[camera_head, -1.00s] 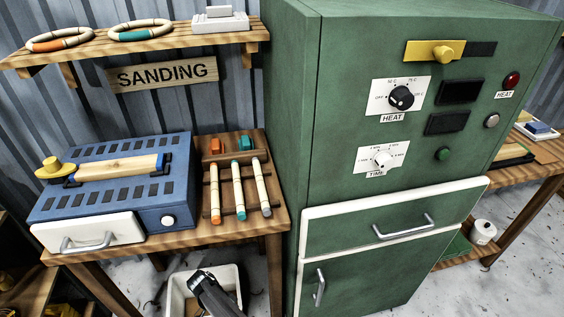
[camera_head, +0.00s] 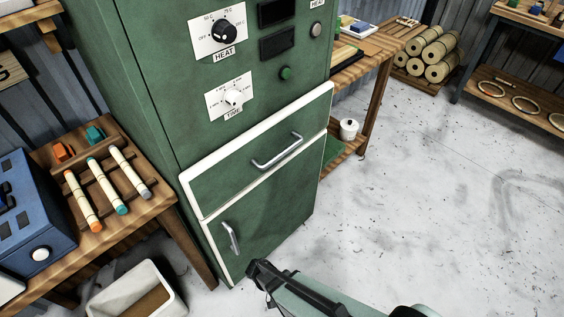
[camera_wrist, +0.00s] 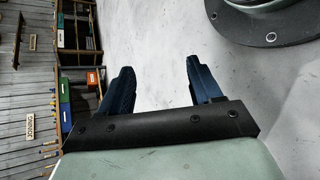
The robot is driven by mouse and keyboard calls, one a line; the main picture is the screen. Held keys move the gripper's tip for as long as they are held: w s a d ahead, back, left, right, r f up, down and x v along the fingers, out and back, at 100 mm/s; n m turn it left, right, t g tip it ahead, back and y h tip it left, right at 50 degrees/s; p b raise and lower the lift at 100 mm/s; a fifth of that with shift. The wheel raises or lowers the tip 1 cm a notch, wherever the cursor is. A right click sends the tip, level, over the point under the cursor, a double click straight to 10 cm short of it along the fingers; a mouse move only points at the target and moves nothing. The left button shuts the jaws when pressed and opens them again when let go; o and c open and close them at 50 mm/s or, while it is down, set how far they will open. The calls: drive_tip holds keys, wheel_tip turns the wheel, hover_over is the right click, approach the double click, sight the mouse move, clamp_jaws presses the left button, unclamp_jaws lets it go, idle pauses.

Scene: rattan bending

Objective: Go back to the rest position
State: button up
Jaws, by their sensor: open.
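My gripper shows in the wrist view (camera_wrist: 155,85), with its two dark fingers spread apart and nothing between them. Pale floor lies behind the fingers. In the head view my arm reaches in from the bottom, in front of the green cabinet (camera_head: 265,205) and over open floor. The fingertips cannot be made out clearly there. The gripper touches nothing that I can see.
A workbench (camera_head: 150,210) with several coloured-tip sticks (camera_head: 122,172) stands at left, a white bin (camera_head: 135,285) beneath it. Another bench (camera_head: 385,45) stands behind the cabinet. Rolled bundles (camera_head: 432,55) and a shelf with rings (camera_head: 525,104) are at back right. The right floor is clear.

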drive_tip(key=s+d+r+m+g+y, duration=0.1)
drive_tip(key=s+d+g+y, duration=0.1)
drive_tip(key=s+d+y, duration=0.3)
drive_tip(key=shift+d+y, duration=2.2)
drive_tip(key=shift+y, duration=1.1)
drive_tip(key=shift+r, duration=0.1)
drive_tip(key=shift+c, duration=0.4)
